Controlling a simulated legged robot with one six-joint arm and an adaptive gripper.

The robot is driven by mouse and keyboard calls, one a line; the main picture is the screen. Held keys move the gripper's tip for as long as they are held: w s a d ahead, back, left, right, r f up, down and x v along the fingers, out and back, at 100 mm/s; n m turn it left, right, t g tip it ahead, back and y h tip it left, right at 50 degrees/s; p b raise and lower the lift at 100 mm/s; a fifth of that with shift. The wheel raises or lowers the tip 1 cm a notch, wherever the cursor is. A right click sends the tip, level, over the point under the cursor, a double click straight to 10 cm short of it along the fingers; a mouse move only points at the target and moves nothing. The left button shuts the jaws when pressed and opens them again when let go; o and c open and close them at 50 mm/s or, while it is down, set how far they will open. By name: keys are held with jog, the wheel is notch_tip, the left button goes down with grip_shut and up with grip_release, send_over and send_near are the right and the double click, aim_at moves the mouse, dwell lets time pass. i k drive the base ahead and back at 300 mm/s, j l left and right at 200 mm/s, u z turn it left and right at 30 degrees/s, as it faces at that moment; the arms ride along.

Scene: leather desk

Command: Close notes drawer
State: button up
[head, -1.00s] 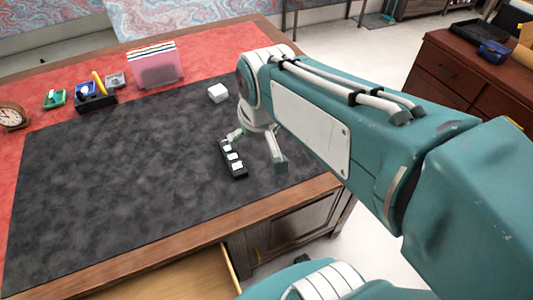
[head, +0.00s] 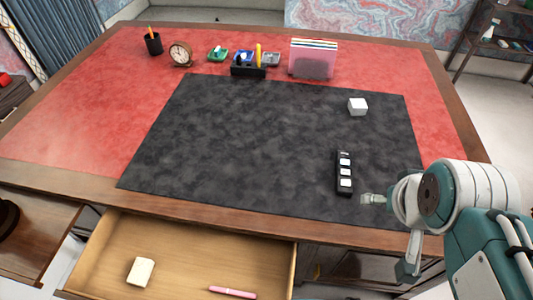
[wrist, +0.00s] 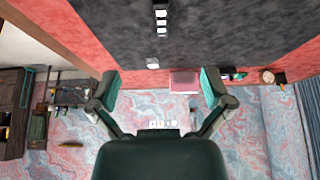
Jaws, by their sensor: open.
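The notes drawer (head: 185,262) is a pale wooden drawer under the desk's front edge, pulled out toward me in the head view. A cream block (head: 140,271) and a pink pen (head: 233,293) lie inside it. My gripper (head: 386,228) is open and empty at the right of the head view, near the desk's front right edge and to the right of the drawer, apart from it. In the wrist view its two spread fingers (wrist: 157,90) frame the desk and the wall; the drawer is not seen there.
A black strip with white blocks (head: 344,173) and a white cube (head: 358,107) sit on the dark desk mat (head: 240,140). A clock (head: 180,54), pen cup (head: 153,43), small trays and a pink file holder (head: 312,60) stand along the back. The mat's middle is clear.

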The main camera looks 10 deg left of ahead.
aim_at(189, 259)
jog(key=u, duration=0.4)
jog(key=k+u, duration=0.1)
jog(key=u, duration=0.35)
jog(key=j+u, duration=0.1)
jog(key=u, duration=0.7)
jog(key=j+u, duration=0.1)
jog(key=u, duration=0.35)
jog(key=j+u, duration=0.1)
jog(key=u, duration=0.3)
jog(key=k, duration=0.05)
